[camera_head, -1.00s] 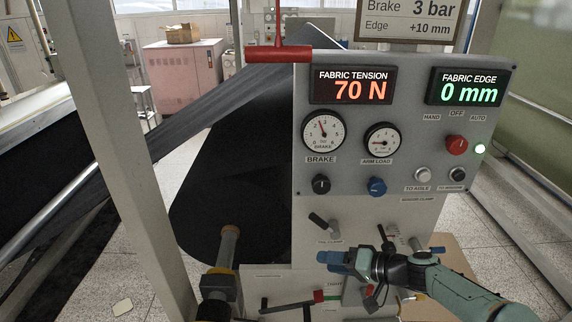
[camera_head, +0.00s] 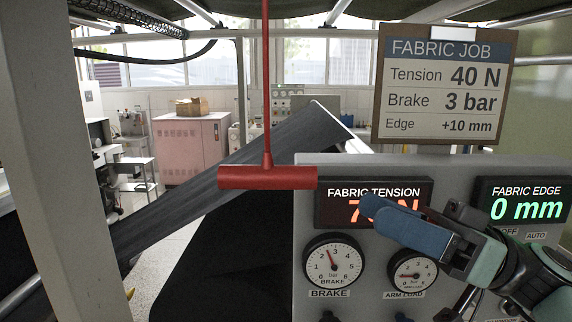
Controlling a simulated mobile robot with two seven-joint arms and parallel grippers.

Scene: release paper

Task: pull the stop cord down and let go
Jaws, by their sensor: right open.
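The stop cord (camera_head: 266,80) is a thin red line hanging straight down from above the picture. It ends in a red crossbar handle (camera_head: 267,178), level, at the upper left corner of the grey control panel. My right gripper (camera_head: 366,214) comes in from the right, in front of the panel. Its blue fingers point left and are open and empty. They are to the right of the handle and a little lower, apart from it in the picture. They cover part of the fabric tension display (camera_head: 330,205). My left gripper is out of view.
The panel carries a brake gauge (camera_head: 333,262), an arm load gauge (camera_head: 412,272) and a fabric edge display (camera_head: 525,203). A job board (camera_head: 446,90) stands above it. Dark fabric (camera_head: 215,195) runs behind the handle. A pale post (camera_head: 55,190) is at left. Space left of the handle looks open.

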